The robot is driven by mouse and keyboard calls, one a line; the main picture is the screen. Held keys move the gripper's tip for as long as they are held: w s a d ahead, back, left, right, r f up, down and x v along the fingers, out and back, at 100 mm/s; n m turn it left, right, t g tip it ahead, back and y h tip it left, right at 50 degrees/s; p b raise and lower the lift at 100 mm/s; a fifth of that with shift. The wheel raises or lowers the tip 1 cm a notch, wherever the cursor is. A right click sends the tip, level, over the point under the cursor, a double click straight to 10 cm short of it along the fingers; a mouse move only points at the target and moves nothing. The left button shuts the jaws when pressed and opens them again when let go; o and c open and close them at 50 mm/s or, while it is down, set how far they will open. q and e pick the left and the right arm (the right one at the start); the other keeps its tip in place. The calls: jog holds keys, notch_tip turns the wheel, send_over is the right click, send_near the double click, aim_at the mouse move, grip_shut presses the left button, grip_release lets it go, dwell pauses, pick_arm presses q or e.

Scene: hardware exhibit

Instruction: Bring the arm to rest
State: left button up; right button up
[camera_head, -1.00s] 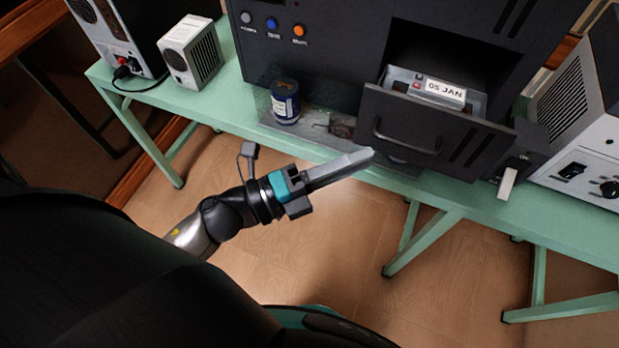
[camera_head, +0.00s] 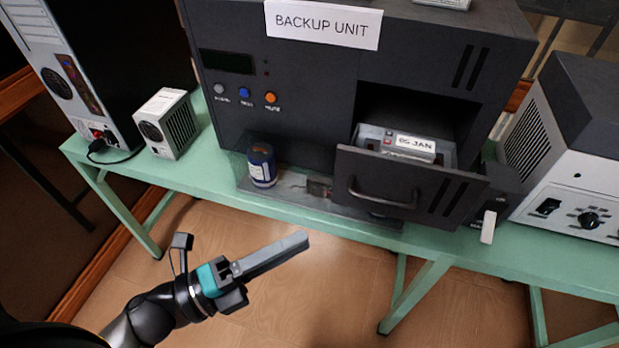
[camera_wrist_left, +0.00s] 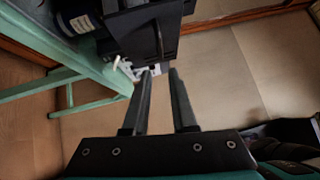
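My left gripper (camera_head: 300,241) reaches in from the lower left in the head view, over the floor in front of the green table (camera_head: 335,225). It is clear of the table and the drawer. The left wrist view shows its two fingers (camera_wrist_left: 160,72) apart with nothing between them. My right gripper is in neither view.
The dark backup unit (camera_head: 290,70) stands on the table with its drawer (camera_head: 410,190) pulled out, holding a cartridge labelled 05 JAN (camera_head: 415,144). A blue can (camera_head: 262,166) stands beside the drawer. Bare wooden floor (camera_head: 320,290) lies below.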

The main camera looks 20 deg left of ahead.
pick_arm(q)
jog(key=shift+f, duration=0.1)
jog(key=a+f+n+g+y, duration=0.1)
jog(key=a+f+n+y, duration=0.4)
jog(key=f, duration=0.6)
jog(key=a+f+n+g+y+b, duration=0.1)
jog(key=a+f+n+y, duration=0.15)
jog(key=f+n, duration=0.6)
jog(key=a+f+n+y, duration=0.2)
jog(key=f+n+y, duration=0.2)
jog(key=f, duration=0.8)
jog(key=s+d+f+n+g+y+b, duration=0.1)
jog(key=s+f+n+g, duration=0.7)
jog(key=s+f, duration=1.1)
jog(key=s+g+y, duration=0.1)
jog(key=s+g, duration=0.1)
jog(key=s, duration=0.1)
jog(key=shift+s+d+n+g, duration=0.25)
jog(key=shift+n+g, duration=0.1)
jog(key=shift+g, duration=0.05)
